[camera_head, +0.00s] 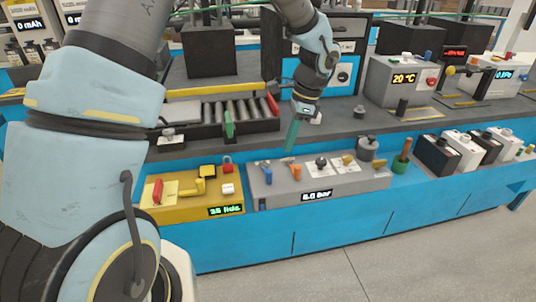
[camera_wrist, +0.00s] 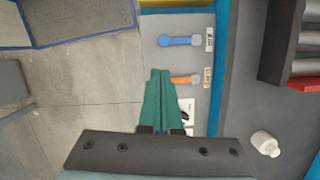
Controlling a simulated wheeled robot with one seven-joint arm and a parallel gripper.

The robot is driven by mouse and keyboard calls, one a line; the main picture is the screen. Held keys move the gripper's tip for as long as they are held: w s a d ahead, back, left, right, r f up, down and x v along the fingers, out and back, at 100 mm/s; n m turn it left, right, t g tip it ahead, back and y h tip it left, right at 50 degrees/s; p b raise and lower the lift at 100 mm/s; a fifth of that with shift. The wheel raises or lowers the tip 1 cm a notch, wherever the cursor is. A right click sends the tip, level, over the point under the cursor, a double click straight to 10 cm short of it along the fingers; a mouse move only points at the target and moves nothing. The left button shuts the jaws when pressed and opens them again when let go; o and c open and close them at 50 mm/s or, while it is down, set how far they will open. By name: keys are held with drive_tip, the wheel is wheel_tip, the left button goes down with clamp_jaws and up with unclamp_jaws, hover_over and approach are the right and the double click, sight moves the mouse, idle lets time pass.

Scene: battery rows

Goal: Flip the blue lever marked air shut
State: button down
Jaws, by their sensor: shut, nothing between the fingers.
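The blue lever (camera_head: 266,173) stands at the left end of the grey panel box (camera_head: 340,183) that bears a "6.0 bar" display. In the wrist view the blue lever (camera_wrist: 180,41) lies sideways, with its round pivot toward a small label whose text I cannot read. An orange lever (camera_head: 296,172) sits beside it, also seen in the wrist view (camera_wrist: 186,79). My gripper (camera_head: 291,137) has green fingers, shut and empty, above the panel's back edge. In the wrist view the fingertips (camera_wrist: 159,73) are close to the orange lever in the picture, apart from the blue one.
A yellow box (camera_head: 228,209) with a red lever and a "lids" display stands left of the panel. A dark knob and a yellow one sit further right on the panel. A roller rack (camera_head: 250,126) is behind.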

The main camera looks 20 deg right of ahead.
drive_tip(key=shift+w+d, duration=0.15)
drive_tip(key=shift+d, duration=0.1)
drive_tip(key=shift+f, duration=0.1)
drive_tip(key=p+x, duration=0.2)
drive_tip(key=x, duration=0.8)
idle(0.4)
drive_tip(key=shift+a+m, duration=0.25)
drive_tip(key=shift+m, duration=0.15)
